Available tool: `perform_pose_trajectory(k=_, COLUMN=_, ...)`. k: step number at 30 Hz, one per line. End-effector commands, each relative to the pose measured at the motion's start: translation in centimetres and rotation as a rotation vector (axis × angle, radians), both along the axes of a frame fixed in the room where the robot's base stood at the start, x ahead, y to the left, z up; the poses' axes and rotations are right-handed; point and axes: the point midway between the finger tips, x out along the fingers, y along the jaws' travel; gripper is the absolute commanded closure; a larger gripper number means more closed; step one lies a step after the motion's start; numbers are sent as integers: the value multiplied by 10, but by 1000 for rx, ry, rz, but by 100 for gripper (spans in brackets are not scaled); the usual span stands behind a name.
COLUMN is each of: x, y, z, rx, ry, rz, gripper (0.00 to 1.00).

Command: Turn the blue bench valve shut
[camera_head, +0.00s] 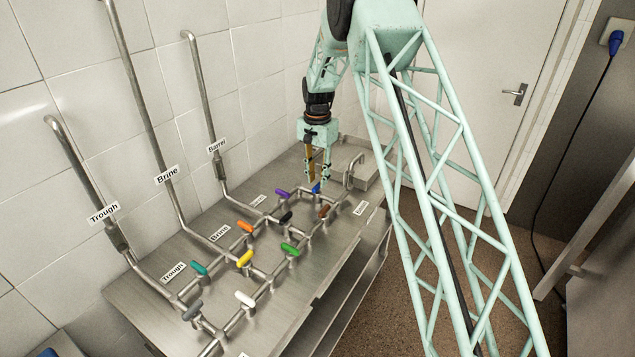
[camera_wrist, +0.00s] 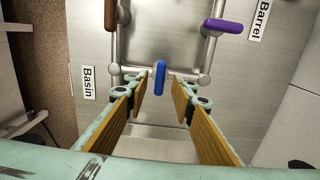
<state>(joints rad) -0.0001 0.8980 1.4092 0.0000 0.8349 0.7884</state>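The blue valve handle (camera_head: 316,187) sits on the pipework at the far end of the steel bench. In the wrist view the blue handle (camera_wrist: 160,77) points up and down the picture and appears to lie across a short pipe running left to right. My gripper (camera_head: 317,175) hangs above it, pointing down. In the wrist view my gripper (camera_wrist: 159,92) is open, with one finger on each side of the blue handle and a gap on both sides. I cannot tell how far above the handle the fingertips are.
A purple handle (camera_wrist: 222,26) and a brown handle (camera_wrist: 109,14) stand close by. Black (camera_head: 286,217), orange (camera_head: 245,227), green (camera_head: 290,249) and yellow (camera_head: 244,259) handles sit nearer on the bench (camera_head: 140,292). Upright pipes line the tiled wall. A basin (camera_head: 366,178) is at the far end.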

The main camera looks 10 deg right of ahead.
Motion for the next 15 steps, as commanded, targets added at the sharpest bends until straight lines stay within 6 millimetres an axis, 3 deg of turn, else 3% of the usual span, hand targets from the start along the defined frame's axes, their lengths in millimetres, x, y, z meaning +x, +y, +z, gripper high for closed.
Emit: perform_pose_trajectory(k=15, x=1, y=0, z=74, rx=0, ry=-3, rz=0, gripper=77)
